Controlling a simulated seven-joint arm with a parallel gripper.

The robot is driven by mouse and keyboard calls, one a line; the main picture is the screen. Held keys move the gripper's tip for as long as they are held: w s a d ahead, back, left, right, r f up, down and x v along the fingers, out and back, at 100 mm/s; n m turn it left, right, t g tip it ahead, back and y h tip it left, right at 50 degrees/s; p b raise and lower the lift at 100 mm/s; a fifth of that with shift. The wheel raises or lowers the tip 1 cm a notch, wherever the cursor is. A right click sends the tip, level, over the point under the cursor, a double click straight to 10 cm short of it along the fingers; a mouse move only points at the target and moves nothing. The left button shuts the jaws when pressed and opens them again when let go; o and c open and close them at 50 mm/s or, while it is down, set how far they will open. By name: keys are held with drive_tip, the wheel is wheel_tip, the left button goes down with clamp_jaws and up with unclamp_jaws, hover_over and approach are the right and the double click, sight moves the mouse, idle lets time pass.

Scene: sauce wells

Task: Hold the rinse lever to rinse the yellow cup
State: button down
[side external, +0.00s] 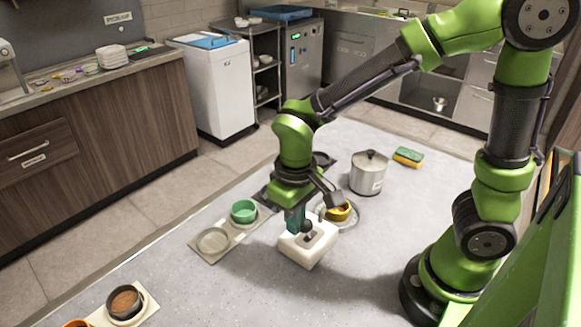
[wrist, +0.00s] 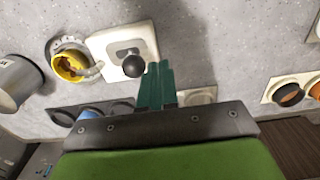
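The rinse lever is a dark ball knob (side external: 307,227) on a white block (side external: 299,254); the knob (wrist: 134,66) and block (wrist: 103,46) also show in the wrist view. The yellow cup (side external: 345,213) sits at the round rinse station behind the block. In the wrist view the cup (wrist: 66,58) has darker orange-brown patches inside, and a grey spout reaches its rim. My gripper (side external: 295,225) is low over the block, close beside the knob. Its teal fingers (wrist: 158,66) look pressed together with nothing between them. Whether they touch the knob is unclear.
A lidded pot (side external: 367,180) and a sponge (side external: 408,157) stand behind the station. A green cup (side external: 243,210) sits in a tray with an empty well (side external: 212,240). A dark cup (side external: 125,303) and an orange cup (side external: 77,324) are at front left. The counter front is clear.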

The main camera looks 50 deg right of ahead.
sight(307, 223)
drive_tip(key=shift+f, duration=1.95)
drive_tip(key=shift+d+f, duration=0.1)
drive_tip(key=shift+d, duration=1.8)
drive_tip(key=shift+a, duration=2.55)
wheel_tip(307, 223, up, 8)
